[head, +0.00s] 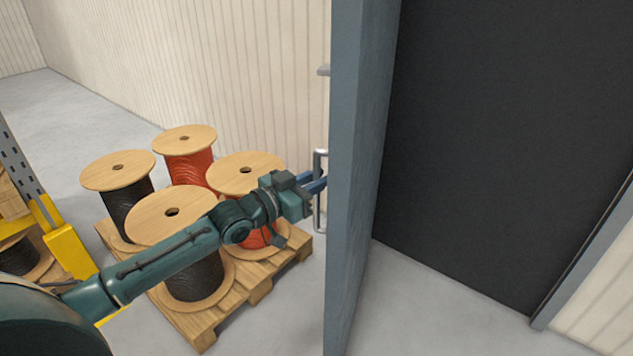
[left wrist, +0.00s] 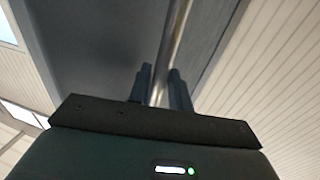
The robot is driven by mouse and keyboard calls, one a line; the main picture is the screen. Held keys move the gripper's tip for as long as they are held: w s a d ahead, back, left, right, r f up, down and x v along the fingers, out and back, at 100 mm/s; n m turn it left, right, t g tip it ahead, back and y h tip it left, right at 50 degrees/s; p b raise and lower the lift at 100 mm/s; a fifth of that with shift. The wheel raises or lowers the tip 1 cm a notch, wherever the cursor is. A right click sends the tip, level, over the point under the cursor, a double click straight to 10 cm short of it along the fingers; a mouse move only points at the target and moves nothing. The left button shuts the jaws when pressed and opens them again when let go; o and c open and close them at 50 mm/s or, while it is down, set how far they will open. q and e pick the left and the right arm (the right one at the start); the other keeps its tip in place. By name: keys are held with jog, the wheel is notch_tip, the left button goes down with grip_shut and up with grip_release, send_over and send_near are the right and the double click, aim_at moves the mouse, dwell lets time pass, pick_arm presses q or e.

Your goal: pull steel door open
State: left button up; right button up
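The grey-blue steel door (head: 357,170) stands swung open, seen nearly edge-on in the head view. To its right is a dark doorway (head: 480,130). A silver vertical bar handle (head: 318,163) is on the door's left face. My left gripper (head: 316,184) reaches it from the left, its blue fingers at the bar's middle. The door's face (left wrist: 100,50) fills the area behind. My right gripper is not in view.
Wooden-flanged cable reels (head: 172,212), black and orange, stand on a pallet (head: 262,281) beneath my left arm, left of the door. A yellow and grey rack (head: 68,250) stands at the far left. Grey floor is clear at the doorway and at the back left.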

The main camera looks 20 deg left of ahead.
pick_arm(q)
jog(key=shift+o, duration=1.1)
jog(key=shift+f, duration=0.15)
jog(key=shift+s+f, duration=0.1)
jog(key=shift+s, duration=0.05)
jog(key=b+v, duration=0.1)
jog(key=v, duration=1.2)
